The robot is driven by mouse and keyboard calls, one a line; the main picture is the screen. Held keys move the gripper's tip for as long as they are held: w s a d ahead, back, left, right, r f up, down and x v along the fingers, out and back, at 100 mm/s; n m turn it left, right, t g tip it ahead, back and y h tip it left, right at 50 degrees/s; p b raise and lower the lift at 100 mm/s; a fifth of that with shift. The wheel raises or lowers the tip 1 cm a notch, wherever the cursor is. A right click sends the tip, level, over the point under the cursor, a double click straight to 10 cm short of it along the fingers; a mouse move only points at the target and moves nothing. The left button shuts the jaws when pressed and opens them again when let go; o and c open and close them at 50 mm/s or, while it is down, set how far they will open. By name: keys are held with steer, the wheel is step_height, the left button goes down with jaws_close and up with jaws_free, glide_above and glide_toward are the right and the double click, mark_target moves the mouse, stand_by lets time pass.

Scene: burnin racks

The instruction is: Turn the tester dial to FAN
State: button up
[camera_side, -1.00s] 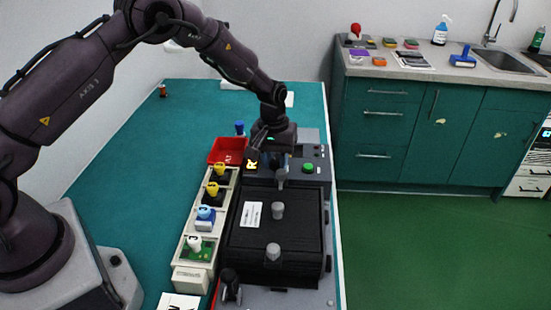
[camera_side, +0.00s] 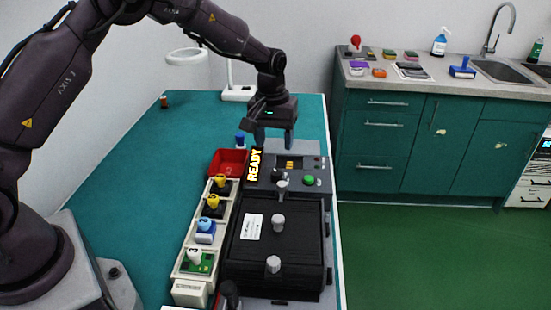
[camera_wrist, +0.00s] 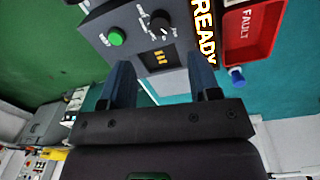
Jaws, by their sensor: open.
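The tester panel (camera_side: 310,161) is a grey box at the far end of the tester. Its black dial (camera_side: 278,174) shows in the wrist view (camera_wrist: 160,24) with a white pointer mark; the small labels around it are too small to read, so I cannot tell its setting. My gripper (camera_side: 274,139) is above and behind the panel, clear of the dial. In the wrist view my two blue-grey fingers (camera_wrist: 163,82) are wide apart with nothing between them.
A green button (camera_side: 309,181) and a grey lever (camera_side: 282,187) are close to the dial. A lit READY sign (camera_side: 254,165) and a red FAULT bin (camera_side: 229,161) stand left. A black lidded box (camera_side: 300,235) with grey knobs is in front.

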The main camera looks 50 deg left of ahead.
step_height(320, 180, up, 4)
steer(key=shift+a, duration=0.1)
stand_by(0.4)
steer(key=s+r+m+t, duration=0.1)
steer(key=s+r+m, duration=0.1)
steer(key=s+r, duration=0.3)
steer(key=s+d+r+m+t, duration=0.1)
steer(key=s+r, duration=0.3)
steer(key=s, duration=1)
steer(key=s+d+r+m+t, duration=0.1)
steer(key=s+r+m+t, duration=0.2)
steer(key=s, duration=0.7)
step_height(320, 180, up, 3)
steer(key=shift+s+d+f+m, duration=0.15)
steer(key=shift+s+d+m, duration=0.05)
steer(key=shift+m, duration=0.3)
